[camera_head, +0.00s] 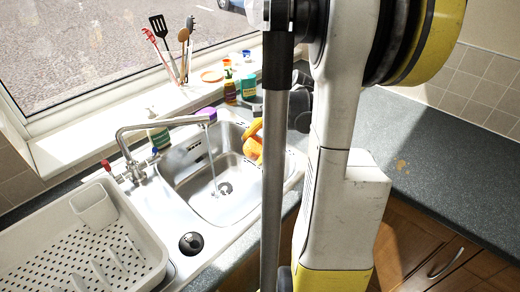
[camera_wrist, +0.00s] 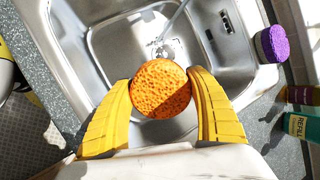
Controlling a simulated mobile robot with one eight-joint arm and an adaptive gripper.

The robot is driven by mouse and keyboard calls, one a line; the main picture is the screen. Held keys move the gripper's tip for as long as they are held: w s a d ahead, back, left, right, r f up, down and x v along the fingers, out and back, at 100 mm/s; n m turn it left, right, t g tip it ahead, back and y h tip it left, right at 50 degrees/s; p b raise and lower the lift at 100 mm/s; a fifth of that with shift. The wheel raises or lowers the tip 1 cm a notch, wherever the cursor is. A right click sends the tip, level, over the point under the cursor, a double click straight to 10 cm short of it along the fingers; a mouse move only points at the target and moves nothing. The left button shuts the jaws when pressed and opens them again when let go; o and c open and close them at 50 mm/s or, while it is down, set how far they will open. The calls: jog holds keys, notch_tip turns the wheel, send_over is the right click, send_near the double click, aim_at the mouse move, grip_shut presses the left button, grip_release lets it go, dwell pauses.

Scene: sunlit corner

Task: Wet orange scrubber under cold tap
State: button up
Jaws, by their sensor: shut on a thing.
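The orange scrubber (camera_wrist: 160,88) is round and porous, held between the two yellow fingers of my gripper (camera_wrist: 160,80) over the sink basin (camera_head: 190,165). In the head view my gripper (camera_head: 253,143) is at the basin's right side, partly hidden by my arm; the scrubber is hard to tell from the fingers there. The tap (camera_head: 165,123) has a red-marked handle (camera_head: 106,166) and a blue-marked handle (camera_head: 154,151). A thin water stream (camera_head: 211,160) runs from its spout to the drain. In the wrist view the stream (camera_wrist: 176,22) falls beyond the scrubber, seemingly apart from it.
A purple scrubber (camera_wrist: 273,43) sits at the sink's window-side edge. Bottles (camera_head: 230,88) stand on the counter by the window sill, and a soap bottle (camera_head: 157,133) behind the tap. A white dish rack (camera_head: 150,265) is on the left. The right counter (camera_head: 440,155) is clear.

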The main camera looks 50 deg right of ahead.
jog(key=w+a+f+b, duration=0.2)
jog(key=w+a, duration=0.4)
jog(key=w, duration=0.4)
jog(key=shift+w+a+f, duration=0.15)
jog(key=shift+w+f, duration=0.05)
jog(key=shift+s, duration=0.1)
dwell(0.5)
jog(key=s+a, duration=0.1)
jog(key=s, duration=0.6)
jog(key=shift+s, duration=0.4)
jog(key=shift+a, duration=0.1)
jog(key=shift+r+p, duration=0.1)
jog(key=shift+p, duration=0.25)
dwell(0.8)
jog(key=s+r+p, duration=0.3)
jog(key=s, duration=0.2)
jog(key=shift+a+r, duration=0.4)
jog(key=shift+d, duration=0.1)
dwell(0.5)
